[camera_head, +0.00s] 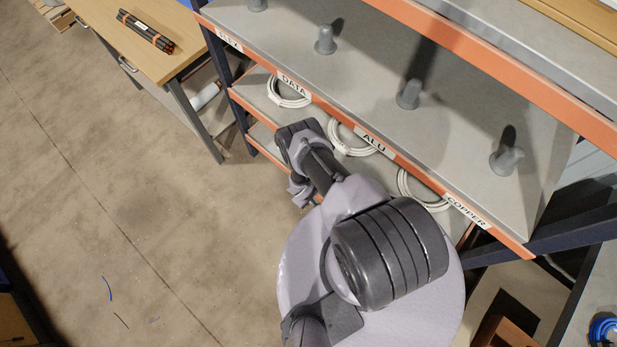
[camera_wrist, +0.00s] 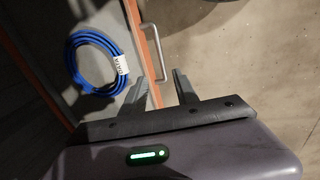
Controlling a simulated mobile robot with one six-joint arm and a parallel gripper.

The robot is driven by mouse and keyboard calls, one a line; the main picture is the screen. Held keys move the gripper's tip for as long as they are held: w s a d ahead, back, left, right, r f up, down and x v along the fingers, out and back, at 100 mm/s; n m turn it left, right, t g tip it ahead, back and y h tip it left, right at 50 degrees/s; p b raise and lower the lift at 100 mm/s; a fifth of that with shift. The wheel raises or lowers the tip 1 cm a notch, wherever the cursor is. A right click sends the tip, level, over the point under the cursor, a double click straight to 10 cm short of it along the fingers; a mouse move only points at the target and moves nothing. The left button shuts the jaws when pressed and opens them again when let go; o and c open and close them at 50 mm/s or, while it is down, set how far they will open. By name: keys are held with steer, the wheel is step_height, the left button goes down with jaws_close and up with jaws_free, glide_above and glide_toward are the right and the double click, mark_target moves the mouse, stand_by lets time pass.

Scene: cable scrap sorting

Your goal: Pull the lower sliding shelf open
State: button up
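In the wrist view, the shelf with the orange front edge (camera_wrist: 134,32) runs down the left side. A silver U-shaped handle (camera_wrist: 157,45) stands out from this edge. My gripper (camera_wrist: 161,80) is open, its two dark fingers apart and pointing toward the shelf front. The near end of the handle appears in the gap between the fingertips; I cannot tell whether they touch. In the head view, the lower shelf's orange edge (camera_head: 266,152) shows below the middle shelf, partly hidden by my arm. My gripper's fingers are not clear there.
A blue cable coil (camera_wrist: 73,62) with a DATA tag lies on the shelf. White coils (camera_head: 289,92) lie on the middle shelf, under the labelled top shelf (camera_head: 280,50) with grey pegs. A wooden table (camera_head: 140,50) stands at upper left. The floor (camera_head: 130,200) before the rack is mostly clear.

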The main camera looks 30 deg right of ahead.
steer(key=d+f+b, duration=0.1)
steer(key=f+b, duration=0.4)
steer(key=d+f+b, duration=0.1)
steer(key=f+b, duration=0.4)
steer(key=d+f+b, duration=0.1)
steer(key=f+b, duration=0.4)
steer(key=f, duration=0.1)
steer(key=shift+w+f+b, duration=0.1)
steer(key=shift+w+b, duration=0.05)
steer(key=shift+b, duration=0.15)
jaws_close()
stand_by(0.4)
